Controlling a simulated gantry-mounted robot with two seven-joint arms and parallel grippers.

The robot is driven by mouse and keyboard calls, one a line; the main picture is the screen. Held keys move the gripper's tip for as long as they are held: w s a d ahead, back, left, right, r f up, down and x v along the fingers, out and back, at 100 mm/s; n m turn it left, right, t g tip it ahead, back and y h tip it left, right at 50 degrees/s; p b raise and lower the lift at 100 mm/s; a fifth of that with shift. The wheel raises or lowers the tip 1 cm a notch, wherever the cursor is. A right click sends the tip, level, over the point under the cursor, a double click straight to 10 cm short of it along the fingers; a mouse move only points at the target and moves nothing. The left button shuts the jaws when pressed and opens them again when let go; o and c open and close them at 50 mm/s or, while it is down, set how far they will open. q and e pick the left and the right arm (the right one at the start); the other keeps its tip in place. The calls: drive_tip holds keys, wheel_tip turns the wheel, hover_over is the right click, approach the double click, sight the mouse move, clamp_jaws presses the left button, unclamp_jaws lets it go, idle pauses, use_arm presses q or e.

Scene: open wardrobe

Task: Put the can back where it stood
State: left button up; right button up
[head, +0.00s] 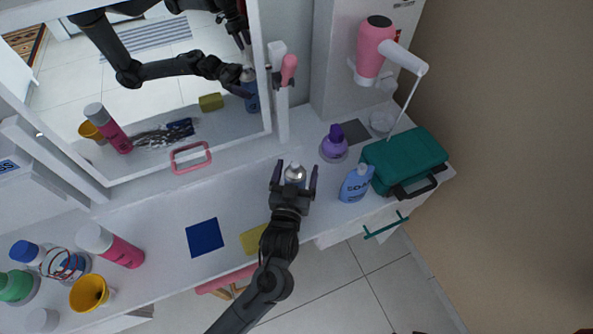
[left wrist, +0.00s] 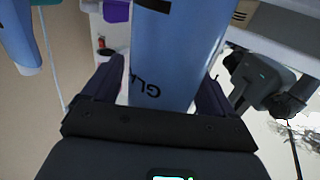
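The can is blue with a silver top (head: 295,172) and is upright over the white counter, in front of the mirror. Its blue side with dark lettering fills the upper middle of the left wrist view (left wrist: 175,50). My left gripper (head: 294,177) has one finger on each side of the can, and narrow gaps show between fingers and can. It also shows in the left wrist view (left wrist: 165,90). The can's base is hidden, so I cannot tell whether it touches the counter. My right gripper is not seen directly.
A purple-capped bottle (head: 334,144), a blue bottle (head: 356,183) and a green case (head: 405,160) stand right of the can. A yellow sponge (head: 254,239) and a dark blue square (head: 205,236) lie to its left. The mirror (head: 160,90) is behind.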

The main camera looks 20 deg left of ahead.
use_arm(q)
drive_tip(key=shift+r, duration=0.2)
drive_tip(key=shift+s+d, duration=0.1)
drive_tip(key=shift+s, duration=0.3)
drive_tip(key=s+d+p, duration=0.2)
drive_tip(key=s, duration=0.9)
